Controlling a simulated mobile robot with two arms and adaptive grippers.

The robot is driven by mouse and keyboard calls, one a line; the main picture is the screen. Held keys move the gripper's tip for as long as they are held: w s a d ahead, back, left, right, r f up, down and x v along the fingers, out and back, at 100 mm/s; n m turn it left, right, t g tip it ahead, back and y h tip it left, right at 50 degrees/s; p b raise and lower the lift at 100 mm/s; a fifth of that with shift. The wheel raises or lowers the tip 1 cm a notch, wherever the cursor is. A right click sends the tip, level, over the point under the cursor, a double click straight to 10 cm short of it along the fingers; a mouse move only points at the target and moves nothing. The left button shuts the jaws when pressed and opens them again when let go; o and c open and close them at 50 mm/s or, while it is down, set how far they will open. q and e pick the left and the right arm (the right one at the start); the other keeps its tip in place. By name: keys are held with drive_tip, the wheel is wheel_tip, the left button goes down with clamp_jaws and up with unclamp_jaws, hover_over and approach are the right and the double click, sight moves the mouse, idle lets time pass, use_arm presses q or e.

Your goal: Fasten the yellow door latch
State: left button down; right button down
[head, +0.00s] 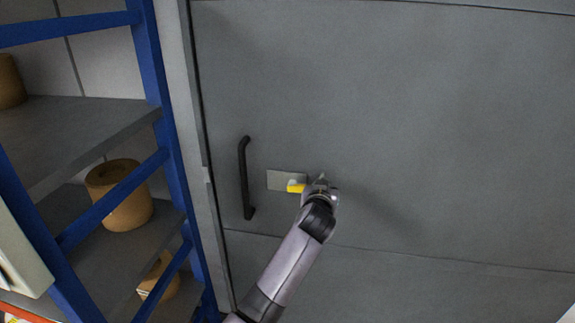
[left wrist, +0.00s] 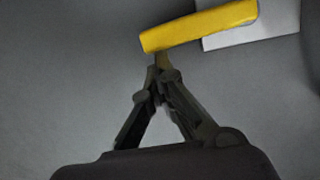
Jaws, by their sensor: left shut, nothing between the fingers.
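The yellow door latch (head: 295,188) sits on a light metal plate (head: 283,179) on the grey door (head: 400,120), to the right of the black handle. In the left wrist view the latch (left wrist: 200,27) is a yellow bar, slightly tilted, with the plate (left wrist: 255,35) behind its right end. My left gripper (head: 316,184) is at the right end of the latch in the head view. In the left wrist view its fingers (left wrist: 160,66) are shut and empty, with the tips right at the bar's lower edge; I cannot tell whether they touch. My right gripper is not in view.
A black vertical handle (head: 246,178) stands out from the door left of the latch. A blue rack (head: 155,80) with grey shelves and several brown rolls (head: 122,194) stands at the left. The door surface right of the latch is clear.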

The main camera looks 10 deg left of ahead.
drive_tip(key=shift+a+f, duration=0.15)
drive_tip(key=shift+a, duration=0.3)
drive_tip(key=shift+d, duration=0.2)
use_arm(q)
drive_tip(key=shift+r, duration=0.1)
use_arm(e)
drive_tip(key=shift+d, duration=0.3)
